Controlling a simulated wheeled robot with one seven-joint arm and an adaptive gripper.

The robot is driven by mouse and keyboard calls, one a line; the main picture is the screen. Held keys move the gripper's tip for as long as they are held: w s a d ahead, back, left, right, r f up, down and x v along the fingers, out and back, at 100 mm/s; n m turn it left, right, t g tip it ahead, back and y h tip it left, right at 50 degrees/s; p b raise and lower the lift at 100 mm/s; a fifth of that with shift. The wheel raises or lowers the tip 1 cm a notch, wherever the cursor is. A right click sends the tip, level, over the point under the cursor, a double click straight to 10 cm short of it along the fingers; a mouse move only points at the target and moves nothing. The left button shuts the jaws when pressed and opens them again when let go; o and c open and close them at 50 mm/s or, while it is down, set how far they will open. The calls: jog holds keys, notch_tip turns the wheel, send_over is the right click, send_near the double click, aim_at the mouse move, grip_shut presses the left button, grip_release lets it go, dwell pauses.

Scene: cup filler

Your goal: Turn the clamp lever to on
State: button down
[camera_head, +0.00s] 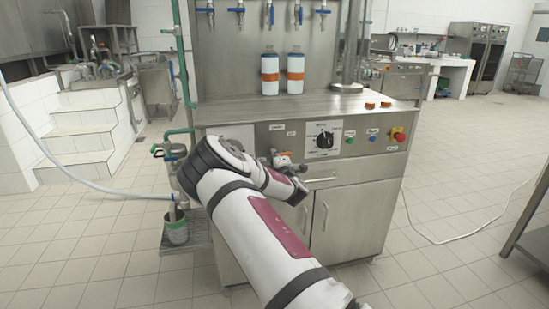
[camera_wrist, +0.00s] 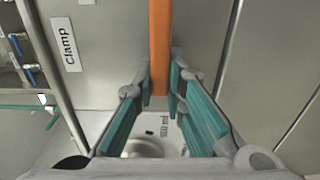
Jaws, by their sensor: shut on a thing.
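The orange clamp lever (camera_wrist: 160,40) runs from the top edge of the wrist view down between my fingertips. My gripper (camera_wrist: 161,82) has its teal-padded fingers closed on the lever's end from both sides. The Clamp label (camera_wrist: 67,44) is on the steel panel left of the lever. In the head view, my gripper (camera_head: 284,158) is at the machine's front panel, left of the black dial. My arm and gripper hide most of the lever there, so I cannot tell its on or off position.
The front panel carries a black dial (camera_head: 324,140), coloured buttons and a red emergency stop (camera_head: 399,135). Two orange-and-white bottles (camera_head: 270,73) stand on the steel counter (camera_head: 235,110) under the taps. A cabinet handle (camera_head: 323,216) lies below.

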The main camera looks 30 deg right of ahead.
jog(key=shift+f, duration=0.1)
jog(key=c, duration=1.6)
grip_release()
jog(key=v, duration=1.2)
